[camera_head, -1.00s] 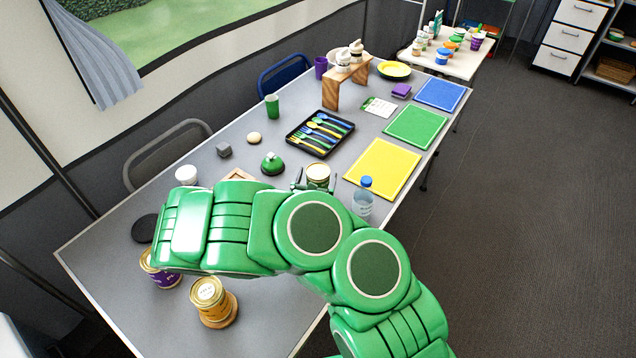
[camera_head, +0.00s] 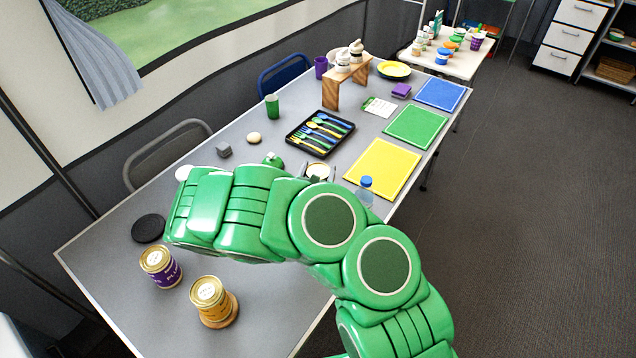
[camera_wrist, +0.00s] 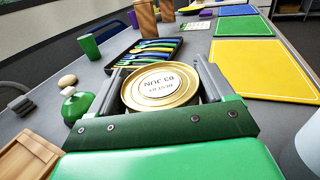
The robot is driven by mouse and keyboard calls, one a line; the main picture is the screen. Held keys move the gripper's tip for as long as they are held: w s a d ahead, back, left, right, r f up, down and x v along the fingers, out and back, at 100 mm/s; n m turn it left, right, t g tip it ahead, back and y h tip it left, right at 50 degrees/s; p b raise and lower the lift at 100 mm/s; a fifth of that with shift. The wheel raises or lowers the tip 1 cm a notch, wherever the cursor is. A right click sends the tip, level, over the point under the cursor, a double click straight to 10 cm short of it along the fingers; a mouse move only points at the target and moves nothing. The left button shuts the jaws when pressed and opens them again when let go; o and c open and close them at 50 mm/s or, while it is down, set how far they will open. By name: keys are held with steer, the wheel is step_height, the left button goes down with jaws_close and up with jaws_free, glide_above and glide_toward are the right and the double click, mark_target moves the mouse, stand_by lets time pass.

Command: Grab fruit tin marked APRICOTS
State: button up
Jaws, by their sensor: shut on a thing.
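My gripper (camera_wrist: 160,84) is shut on a tin (camera_wrist: 160,87) with a gold-rimmed lid, its fingers on either side of it. The lid carries upside-down print, a best-by date. Its side label is hidden, so I cannot read a fruit name. In the head view the held tin (camera_head: 318,170) shows just beyond my arm, in front of the cutlery tray. A purple-labelled tin (camera_head: 160,267) stands at the near left of the table; its label seems to begin "PLU". A tin with an orange-gold label (camera_head: 209,300) stands on a round wooden base; its word is unreadable.
A black cutlery tray (camera_head: 320,134) lies beyond my gripper. A yellow mat (camera_wrist: 262,69) and a blue-capped bottle (camera_head: 366,187) are at right. A green rounded object (camera_wrist: 77,104) and wooden box (camera_wrist: 26,157) are at left. A black disc (camera_head: 148,228) lies near the purple tin.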

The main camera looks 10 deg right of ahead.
steer(key=c, duration=0.4)
steer(key=shift+r, duration=5.05)
